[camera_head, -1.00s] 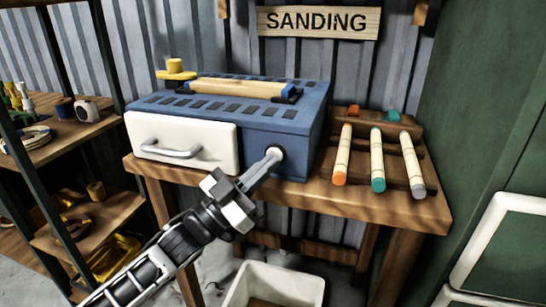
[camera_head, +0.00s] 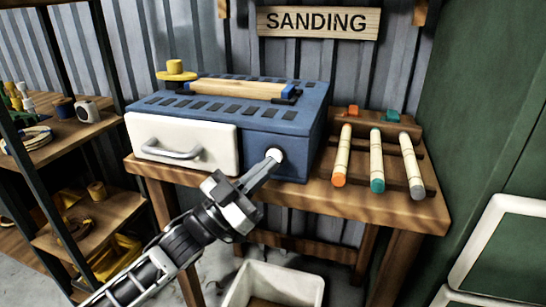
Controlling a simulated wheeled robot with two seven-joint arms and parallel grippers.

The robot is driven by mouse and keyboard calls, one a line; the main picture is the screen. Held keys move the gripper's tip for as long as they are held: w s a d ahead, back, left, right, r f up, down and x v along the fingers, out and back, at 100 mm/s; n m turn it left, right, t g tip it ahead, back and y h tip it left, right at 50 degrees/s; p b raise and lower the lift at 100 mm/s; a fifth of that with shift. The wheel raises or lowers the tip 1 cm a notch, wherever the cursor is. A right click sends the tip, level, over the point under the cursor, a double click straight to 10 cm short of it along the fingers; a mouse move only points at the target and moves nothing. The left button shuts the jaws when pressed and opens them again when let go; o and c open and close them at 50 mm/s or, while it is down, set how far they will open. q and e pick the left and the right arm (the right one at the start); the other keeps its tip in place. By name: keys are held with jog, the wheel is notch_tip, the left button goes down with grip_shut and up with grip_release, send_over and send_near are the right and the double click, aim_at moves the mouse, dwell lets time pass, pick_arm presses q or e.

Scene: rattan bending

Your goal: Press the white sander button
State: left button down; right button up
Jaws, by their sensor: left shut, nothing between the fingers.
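The blue sander (camera_head: 292,143) stands on the wooden bench, with a white drawer front (camera_head: 158,134) and grey handle on its left. The white sander button (camera_head: 274,155) sits in a dark round ring on the sander's front, right of the drawer. My left gripper (camera_head: 269,162) is shut and empty, with its fingertips at the button. They overlap its lower left part in the picture; I cannot tell whether they press it. My right gripper is not in view.
Three rattan sticks with orange, teal and grey ends lie on a wooden rack (camera_head: 417,150) at the right of the bench. A white bin (camera_head: 310,288) stands below. Shelves (camera_head: 60,145) stand at the left, a green cabinet (camera_head: 480,130) at the right.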

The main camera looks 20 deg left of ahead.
pick_arm(q)
jog(key=shift+s, duration=0.1)
